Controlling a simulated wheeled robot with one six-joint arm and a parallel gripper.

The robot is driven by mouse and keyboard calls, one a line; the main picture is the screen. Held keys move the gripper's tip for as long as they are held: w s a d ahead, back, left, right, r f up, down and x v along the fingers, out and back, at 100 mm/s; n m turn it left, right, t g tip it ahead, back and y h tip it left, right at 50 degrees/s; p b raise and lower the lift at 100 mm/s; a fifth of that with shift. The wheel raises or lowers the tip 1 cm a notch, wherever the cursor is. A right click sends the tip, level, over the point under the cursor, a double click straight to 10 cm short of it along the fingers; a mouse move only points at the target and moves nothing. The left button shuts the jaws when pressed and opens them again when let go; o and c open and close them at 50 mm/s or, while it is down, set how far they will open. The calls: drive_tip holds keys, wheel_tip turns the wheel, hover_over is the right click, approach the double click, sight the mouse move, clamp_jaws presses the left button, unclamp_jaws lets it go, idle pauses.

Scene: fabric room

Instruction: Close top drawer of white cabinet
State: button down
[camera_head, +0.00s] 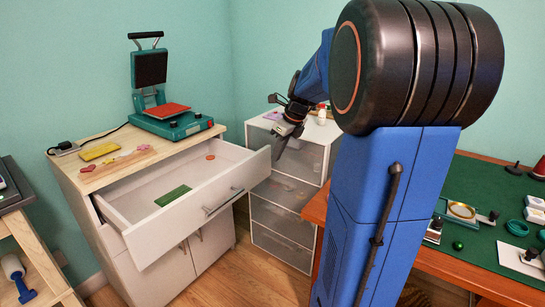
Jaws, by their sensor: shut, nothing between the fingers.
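The white cabinet (214,242) with a wooden top stands at the left, two doors below. Its top drawer (210,212) is pulled far out, tilted across the view, with a bar handle (222,203) on its front. A green flat item (172,195) and a small orange round item (210,156) lie inside. My gripper (284,136) is shut and empty, raised near the drawer's far right front corner, in front of the drawer unit behind. It appears apart from the drawer front, though the exact depth gap is hard to tell.
A teal heat press (172,122) and small colored pieces (118,160) sit on the cabinet top. A white unit with translucent drawers (283,215) stands behind right. A green-matted table (480,250) is at right. Wooden floor (235,280) shows in front.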

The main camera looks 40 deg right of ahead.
sight(261, 165)
drive_tip(key=shift+w+a+f, duration=0.35)
drive_tip(key=shift+w+f, duration=0.75)
drive_tip(key=shift+f, duration=0.15)
drive_tip(key=shift+w+a+f, duration=0.4)
drive_tip(key=shift+w+f, duration=0.7)
drive_tip(key=shift+f, duration=0.2)
drive_tip(key=shift+w+a+f, duration=0.35)
drive_tip(key=shift+w+f, duration=0.75)
drive_tip(key=shift+f, duration=0.15)
drive_tip(key=shift+w, duration=0.1)
drive_tip(key=w+a, duration=0.2)
drive_tip(key=w, duration=0.6)
drive_tip(key=w+a, duration=0.3)
drive_tip(key=w, duration=0.5)
drive_tip(key=w+a, duration=0.3)
drive_tip(key=w, duration=0.5)
drive_tip(key=shift+w, duration=0.25)
drive_tip(key=shift+w+r, duration=0.1)
drive_tip(key=shift+w, duration=0.15)
